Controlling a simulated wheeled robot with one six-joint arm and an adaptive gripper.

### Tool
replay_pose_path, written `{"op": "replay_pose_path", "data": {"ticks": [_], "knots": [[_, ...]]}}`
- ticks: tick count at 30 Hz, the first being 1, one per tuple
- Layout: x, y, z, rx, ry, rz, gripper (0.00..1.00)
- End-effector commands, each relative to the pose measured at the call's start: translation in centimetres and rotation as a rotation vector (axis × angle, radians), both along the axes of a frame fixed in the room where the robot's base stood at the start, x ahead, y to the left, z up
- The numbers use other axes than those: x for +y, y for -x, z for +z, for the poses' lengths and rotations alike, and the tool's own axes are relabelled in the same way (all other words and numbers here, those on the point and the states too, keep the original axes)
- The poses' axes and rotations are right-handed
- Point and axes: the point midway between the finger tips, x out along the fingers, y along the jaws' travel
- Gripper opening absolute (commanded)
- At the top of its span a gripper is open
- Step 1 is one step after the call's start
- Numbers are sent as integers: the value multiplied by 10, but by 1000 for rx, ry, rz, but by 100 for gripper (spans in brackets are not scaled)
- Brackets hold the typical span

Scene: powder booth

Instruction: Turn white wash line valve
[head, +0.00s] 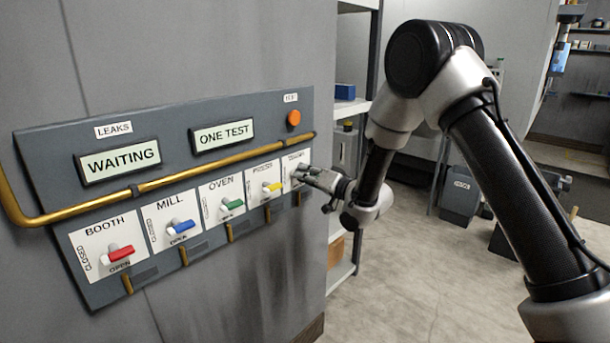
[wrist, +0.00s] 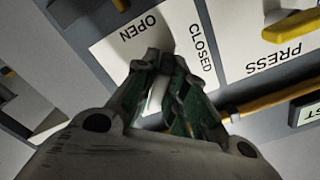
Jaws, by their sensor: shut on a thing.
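The white wash line valve sits on the rightmost white plate (head: 291,158) of the wall panel, and my gripper covers most of it in the head view. My gripper (head: 304,173) reaches in from the right, at the plate. In the wrist view, my gripper's green-padded fingers (wrist: 163,72) are closed around the white handle (wrist: 155,96), which shows between them. The plate (wrist: 135,38) carries the words OPEN and CLOSED there. The handle's exact angle is hard to tell behind the fingers.
To the left are the yellow press handle (head: 271,187), green oven handle (head: 233,204), blue mill handle (head: 181,227) and red booth handle (head: 118,253). A brass pipe (head: 170,180) runs above them. Displays read WAITING (head: 120,161) and ONE TEST (head: 222,135). An orange button (head: 294,118) is above.

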Motion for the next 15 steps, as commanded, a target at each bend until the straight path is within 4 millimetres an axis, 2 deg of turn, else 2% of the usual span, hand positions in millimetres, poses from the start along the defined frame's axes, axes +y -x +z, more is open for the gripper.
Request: {"op": "replay_pose_path", "data": {"ticks": [15], "knots": [[-1,0,-2,-359,311,-1,0]]}}
